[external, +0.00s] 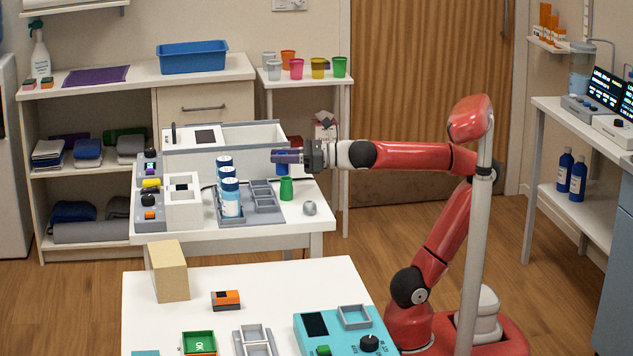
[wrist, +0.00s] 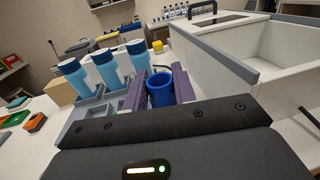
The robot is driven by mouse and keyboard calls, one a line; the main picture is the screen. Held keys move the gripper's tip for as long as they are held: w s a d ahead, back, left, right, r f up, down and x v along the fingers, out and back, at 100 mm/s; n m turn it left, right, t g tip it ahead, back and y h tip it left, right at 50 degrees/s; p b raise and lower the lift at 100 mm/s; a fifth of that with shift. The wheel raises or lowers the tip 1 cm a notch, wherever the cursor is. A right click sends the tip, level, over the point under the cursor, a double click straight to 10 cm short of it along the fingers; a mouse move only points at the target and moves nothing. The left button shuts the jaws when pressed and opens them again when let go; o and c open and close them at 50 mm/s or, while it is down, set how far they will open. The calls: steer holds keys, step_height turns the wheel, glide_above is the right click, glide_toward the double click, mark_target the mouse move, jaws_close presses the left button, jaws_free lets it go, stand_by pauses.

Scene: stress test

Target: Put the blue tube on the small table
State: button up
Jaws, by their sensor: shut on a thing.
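My gripper (external: 288,157), with purple fingers, is shut on the blue tube (external: 282,169) above the right part of the middle white table. In the wrist view the blue tube (wrist: 160,92) is an open-topped cylinder, upright between the purple fingers (wrist: 160,86). It appears raised off the tabletop; its lower end is hidden in the wrist view. A small narrow white table (external: 305,83) with coloured cups stands at the back, left of the door. Which table the task calls small is not marked.
Near the gripper are a grey rack (external: 264,214) with blue-and-white bottles (external: 230,199), a green tube (external: 286,188) and an open white box (external: 250,138). Several cups (external: 318,69) line the back table's top. A front table (external: 260,290) holds a teal device (external: 345,330).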

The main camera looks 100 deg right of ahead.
mark_target(284, 169)
steer(key=shift+f+b, duration=1.2)
steer(key=shift+f, duration=0.8)
steer(key=shift+f, duration=0.1)
steer(key=shift+f, duration=0.15)
steer(key=o, duration=1)
steer(key=shift+s+r, duration=0.2)
steer(key=shift+r, duration=0.2)
steer(key=s+p, duration=0.1)
steer(key=s, duration=0.2)
steer(key=s+a+p, duration=0.1)
steer(key=s, duration=0.3)
steer(key=s+a+p, duration=0.1)
steer(key=s+p, duration=0.1)
steer(key=s, duration=0.2)
steer(key=shift+s+f, duration=0.15)
steer(key=shift+s, duration=0.1)
